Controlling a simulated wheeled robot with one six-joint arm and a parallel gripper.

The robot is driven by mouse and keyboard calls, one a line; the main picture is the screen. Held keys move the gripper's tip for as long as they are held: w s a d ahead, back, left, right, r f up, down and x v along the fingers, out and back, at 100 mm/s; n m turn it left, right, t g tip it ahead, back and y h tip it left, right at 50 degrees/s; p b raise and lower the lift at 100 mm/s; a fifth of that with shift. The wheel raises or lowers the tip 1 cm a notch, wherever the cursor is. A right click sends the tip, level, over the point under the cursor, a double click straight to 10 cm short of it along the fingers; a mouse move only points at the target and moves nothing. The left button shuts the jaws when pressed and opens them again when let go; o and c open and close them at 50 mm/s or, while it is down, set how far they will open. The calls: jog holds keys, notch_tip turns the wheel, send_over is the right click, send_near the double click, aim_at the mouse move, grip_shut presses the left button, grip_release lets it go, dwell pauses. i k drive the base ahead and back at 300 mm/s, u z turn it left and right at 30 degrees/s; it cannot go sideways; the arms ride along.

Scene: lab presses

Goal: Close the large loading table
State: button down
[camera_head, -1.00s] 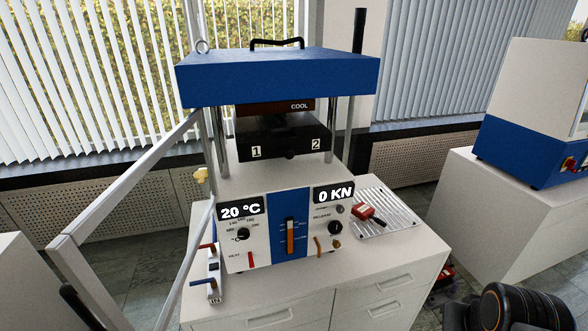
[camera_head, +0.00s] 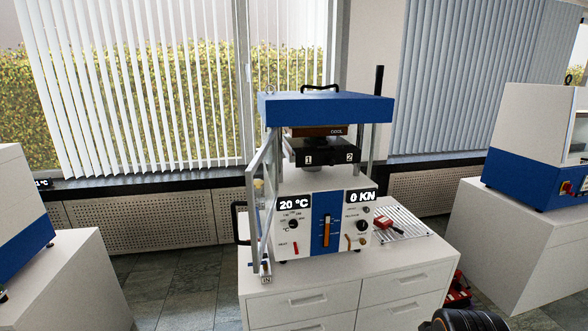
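The press (camera_head: 325,108) with a blue top stands on a white cabinet. Between its columns, under a brown plate marked COOL (camera_head: 318,132), sits a black block with labels 1 and 2 (camera_head: 331,158) on its front. This looks like the loading table; I cannot tell for sure how far it is pulled out. My gripper is out of view. Only a dark rounded part with orange rings, likely of my arm, shows at the lower right edge, well away from the press.
A framed clear door (camera_head: 263,195) stands swung open at the press's left side, with a black handle (camera_head: 239,223). A red-handled tool (camera_head: 384,223) lies on a ribbed plate at the right. Other machines stand on white cabinets left and right. Floor (camera_head: 180,285) is free at left.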

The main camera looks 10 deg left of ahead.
aim_at(339, 151)
jog(key=u, duration=1)
jog(key=i, duration=0.45)
